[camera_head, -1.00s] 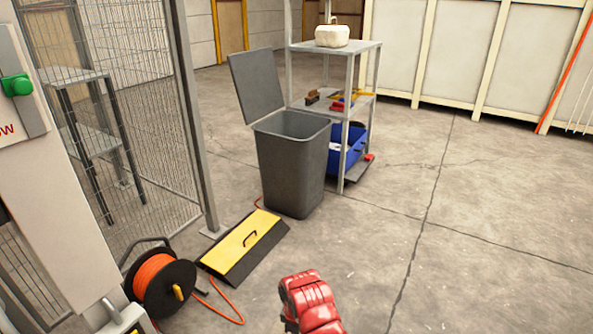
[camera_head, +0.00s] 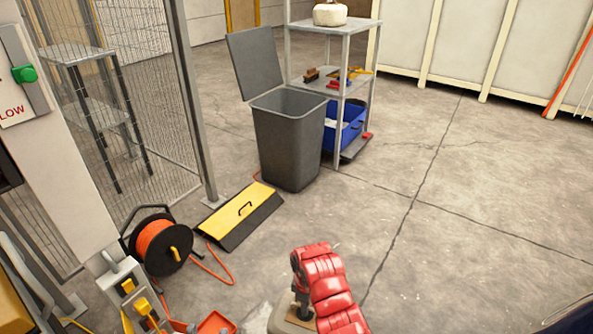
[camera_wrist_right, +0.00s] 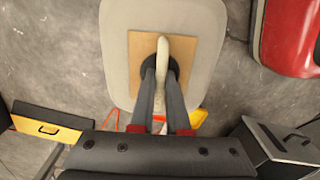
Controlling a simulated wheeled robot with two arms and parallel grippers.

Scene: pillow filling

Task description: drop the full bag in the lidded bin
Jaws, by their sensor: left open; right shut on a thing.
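The lidded bin (camera_head: 288,140) is a tall grey bin in the head view, its lid (camera_head: 255,62) swung up and its mouth open. My right gripper (camera_wrist_right: 161,82) is shut on the pale loop at the top of the full bag. The bag (camera_wrist_right: 118,30) is pale with a tan square patch, and it fills the upper middle of the right wrist view. In the head view my right gripper (camera_head: 300,300) and part of the bag (camera_head: 285,324) are low in the picture, well short of the bin. My left gripper is out of view.
A yellow-and-black ramp (camera_head: 240,213) and an orange cable reel (camera_head: 160,246) lie in front of and left of the bin. A metal shelf (camera_head: 340,85) stands behind it at the right, with a blue crate (camera_head: 345,130) below. The floor (camera_head: 450,220) at right is clear.

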